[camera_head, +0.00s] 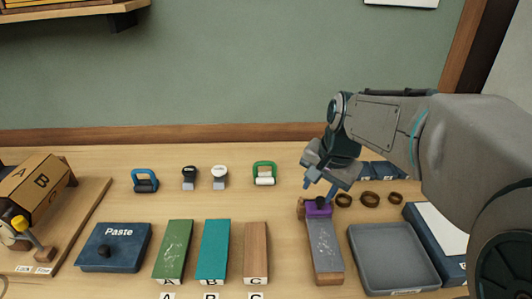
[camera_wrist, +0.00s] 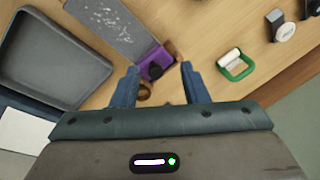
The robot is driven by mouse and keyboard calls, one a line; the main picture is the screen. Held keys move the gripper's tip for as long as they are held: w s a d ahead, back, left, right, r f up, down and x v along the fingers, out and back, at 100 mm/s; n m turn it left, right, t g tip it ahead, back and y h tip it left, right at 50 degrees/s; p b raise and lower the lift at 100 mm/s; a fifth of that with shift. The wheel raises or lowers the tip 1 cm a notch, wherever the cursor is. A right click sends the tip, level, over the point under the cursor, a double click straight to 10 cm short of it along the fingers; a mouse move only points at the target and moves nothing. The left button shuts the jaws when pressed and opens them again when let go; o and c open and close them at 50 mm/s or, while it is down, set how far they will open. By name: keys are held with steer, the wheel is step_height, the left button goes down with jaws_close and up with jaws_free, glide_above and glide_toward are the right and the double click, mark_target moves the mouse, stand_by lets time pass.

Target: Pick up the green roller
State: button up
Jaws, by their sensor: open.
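The green roller (camera_head: 264,173) lies on the table near the back, left of my gripper in the head view. It has a green frame handle and a pale cylinder. In the wrist view the green roller (camera_wrist: 235,65) lies to the right of my fingers, apart from them. My gripper (camera_head: 326,188) is open above a purple block with a dark knob (camera_head: 318,207) at the far end of a grey board (camera_head: 325,250). In the wrist view my gripper (camera_wrist: 158,82) has its two blue fingers spread, with the purple block (camera_wrist: 156,62) showing just beyond and between them. Nothing is seen held.
A blue-handled roller (camera_head: 145,181) and two stamp-like tools (camera_head: 190,178) stand left of the green roller. Blocks A, B and C (camera_head: 255,250) lie in front. A grey tray (camera_head: 393,258) and brown rings (camera_head: 369,199) are at right. The table around the green roller is clear.

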steer(key=w+a+r+m+y, duration=0.1)
steer(key=w+a+m, duration=0.3)
steer(key=w, duration=0.7)
steer(key=m+y+p, duration=0.2)
steer(key=m, duration=0.4)
glide_toward(265, 162)
steer(key=p+x, duration=0.1)
steer(key=x, duration=1)
steer(key=shift+p, duration=0.3)
jaws_close()
